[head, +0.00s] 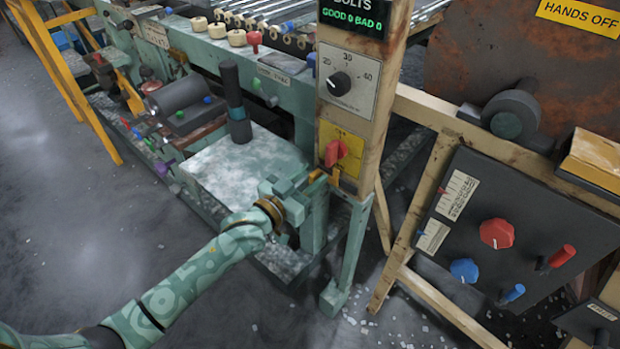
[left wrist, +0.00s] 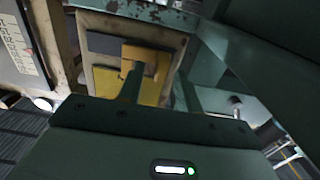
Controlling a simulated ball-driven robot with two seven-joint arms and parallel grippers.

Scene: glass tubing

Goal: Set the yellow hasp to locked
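The yellow hasp (left wrist: 150,56) is an L-shaped piece on the side of a wooden post in the left wrist view, with a yellow plate (left wrist: 112,86) below it. In the head view only a small yellow bit (head: 317,175) shows at my left gripper's tips. My left gripper (head: 300,188) reaches the post below the red knob (head: 335,152). In the left wrist view its fingers (left wrist: 160,88) stand apart, one overlapping the hasp and the other to its right. Contact cannot be told. My right gripper is not in view.
The post carries a grey dial panel (head: 348,80) above the red knob. A dark control box (head: 525,240) with red and blue knobs stands to the right. A pale machine top (head: 240,165) lies behind my left arm. The floor (head: 70,220) at left is open.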

